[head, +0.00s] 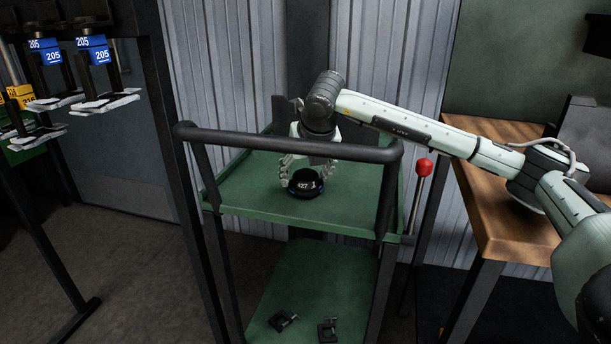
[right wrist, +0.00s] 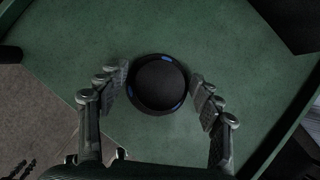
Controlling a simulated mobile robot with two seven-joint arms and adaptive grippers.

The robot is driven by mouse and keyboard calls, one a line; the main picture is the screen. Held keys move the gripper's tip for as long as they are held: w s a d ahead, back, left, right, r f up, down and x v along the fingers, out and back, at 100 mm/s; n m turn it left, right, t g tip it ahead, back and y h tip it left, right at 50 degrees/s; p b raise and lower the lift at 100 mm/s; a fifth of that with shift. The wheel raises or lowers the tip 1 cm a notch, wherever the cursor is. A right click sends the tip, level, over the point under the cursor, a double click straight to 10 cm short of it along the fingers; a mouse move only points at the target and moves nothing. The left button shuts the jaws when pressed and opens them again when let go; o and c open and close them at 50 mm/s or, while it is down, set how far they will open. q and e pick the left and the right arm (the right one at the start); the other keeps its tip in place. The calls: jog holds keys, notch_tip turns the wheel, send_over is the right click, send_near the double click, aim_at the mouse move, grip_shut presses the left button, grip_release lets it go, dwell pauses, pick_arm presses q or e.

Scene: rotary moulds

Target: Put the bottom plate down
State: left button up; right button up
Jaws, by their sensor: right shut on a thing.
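The bottom plate is a black round disc (head: 305,188) with a white-lettered label on its side, over the green top tray (head: 250,197) of the cart. My right gripper (head: 305,172) reaches down over the tray and is shut on the plate. In the right wrist view, the plate (right wrist: 158,84) shows a dark flat face and small blue marks on its rim, with the gripper's fingers (right wrist: 161,82) on its left and right sides. The plate looks level and very low over the tray; I cannot tell whether it touches. My left gripper is not in view.
The cart's dark handle bar (head: 285,143) crosses in front of the tray. Two black clamps (head: 284,320) lie on the lower shelf. A red-knobbed lever (head: 424,167) stands right of the cart, beside a wooden table (head: 505,215). A rack with blue-tagged holders (head: 95,50) is at left. Tray surface around the plate is clear.

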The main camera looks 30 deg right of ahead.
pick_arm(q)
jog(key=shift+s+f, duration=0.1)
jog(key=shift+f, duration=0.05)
pick_arm(e)
jog(key=shift+f, duration=0.15)
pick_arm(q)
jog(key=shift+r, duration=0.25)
pick_arm(e)
jog(key=o, duration=1.4)
jog(key=shift+f, duration=0.15)
jog(key=shift+s+r, duration=0.1)
jog(key=shift+r, duration=0.15)
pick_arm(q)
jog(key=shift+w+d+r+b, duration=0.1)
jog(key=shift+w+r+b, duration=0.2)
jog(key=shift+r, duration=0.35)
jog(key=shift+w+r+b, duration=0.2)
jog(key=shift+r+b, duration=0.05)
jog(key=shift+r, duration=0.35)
pick_arm(e)
jog(key=v, duration=1.1)
jog(key=shift+s+a+r, duration=0.1)
jog(key=shift+s+r, duration=0.1)
jog(key=shift+r, duration=0.05)
